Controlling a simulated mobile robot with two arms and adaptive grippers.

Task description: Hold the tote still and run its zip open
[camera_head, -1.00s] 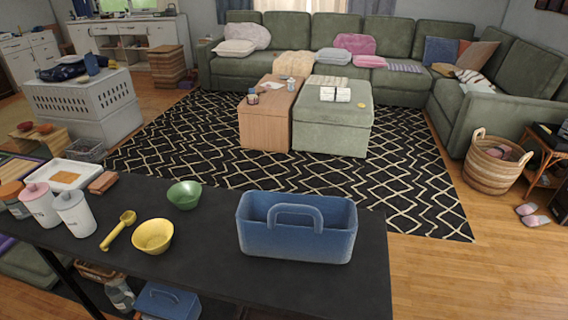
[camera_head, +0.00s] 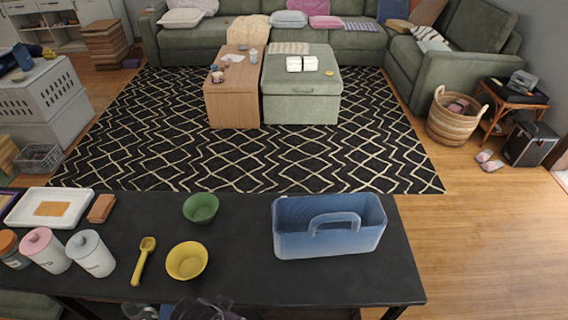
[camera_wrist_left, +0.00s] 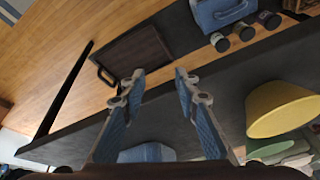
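The blue tote (camera_head: 330,242) stands upright on the dark table, right of the bowls in the head view. Its arched handle shows; no zip can be made out. In the left wrist view a blue shape (camera_wrist_left: 147,153) between the lower parts of the fingers may be the tote. My left gripper (camera_wrist_left: 160,82) has its two fingers well apart with nothing between the tips. In the head view a dark shape at the bottom edge may be part of it, apart from the tote. My right gripper is not in view.
A yellow bowl (camera_head: 187,261), green bowl (camera_head: 201,208), yellow scoop (camera_head: 143,262), canisters and white tray (camera_head: 25,217) occupy the table's left side. The table (camera_head: 395,285) is bare around the tote. A dark tray (camera_wrist_left: 140,52) and a blue box (camera_wrist_left: 218,14) lie lower down in the wrist view.

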